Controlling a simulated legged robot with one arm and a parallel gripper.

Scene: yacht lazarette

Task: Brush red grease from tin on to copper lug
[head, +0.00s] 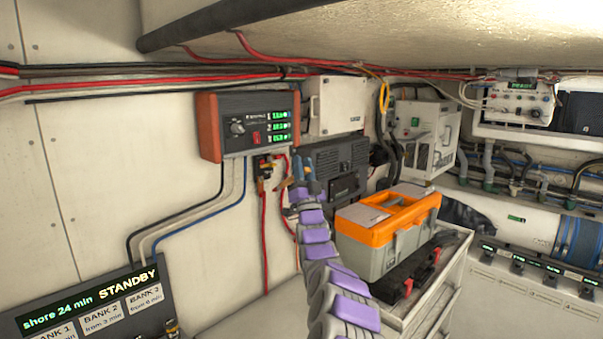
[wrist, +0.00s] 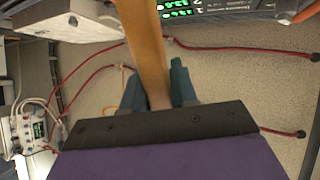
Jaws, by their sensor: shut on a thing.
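My gripper (head: 303,186) is raised in front of the wall, just right of a small terminal block. In the wrist view my gripper (wrist: 156,92) has its teal fingers shut on a flat wooden handle (wrist: 145,45), which I take to be the brush. The handle runs out of the top of that view, so its bristles are hidden. A coppery part (head: 265,172) shows on the terminal block under the charger; it may be the copper lug, but it is too small to be sure. I cannot make out the grease tin in either view.
A grey and orange charger (head: 250,124) hangs above the terminal block. An orange-lidded toolbox (head: 388,222) stands on a trolley (head: 448,272) to the right. A STANDBY panel (head: 95,308) is at lower left. Red cables run along the wall.

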